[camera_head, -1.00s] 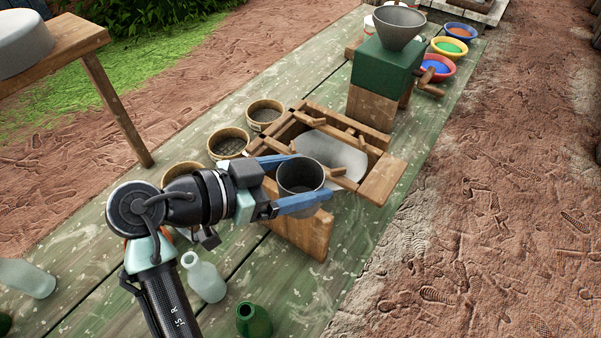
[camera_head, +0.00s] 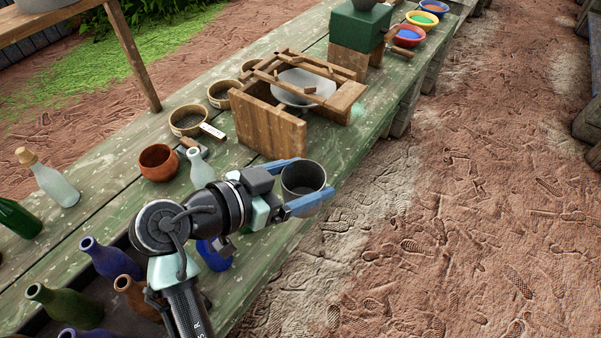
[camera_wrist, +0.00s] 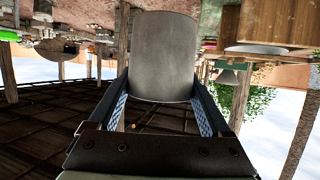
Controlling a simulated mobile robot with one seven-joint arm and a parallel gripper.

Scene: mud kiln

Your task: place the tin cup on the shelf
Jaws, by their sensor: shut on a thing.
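The tin cup (camera_head: 303,183) is a plain grey metal cup, held upright between the blue fingers of my gripper (camera_head: 302,187). My gripper is shut on the cup's sides. In the head view the cup is in front of the table's right edge, with bare ground behind it. In the wrist view the cup (camera_wrist: 163,57) fills the upper middle between the two fingers (camera_wrist: 163,100). I cannot make out for certain which surface is the shelf.
A green wooden table (camera_head: 110,165) runs diagonally, carrying a wooden frame (camera_head: 268,124) with a pale basin, several round sieves (camera_head: 188,120), a brown bowl (camera_head: 158,162) and bottles. Coloured bowls (camera_head: 407,37) stand at the far end. Open ground (camera_head: 450,220) lies to the right.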

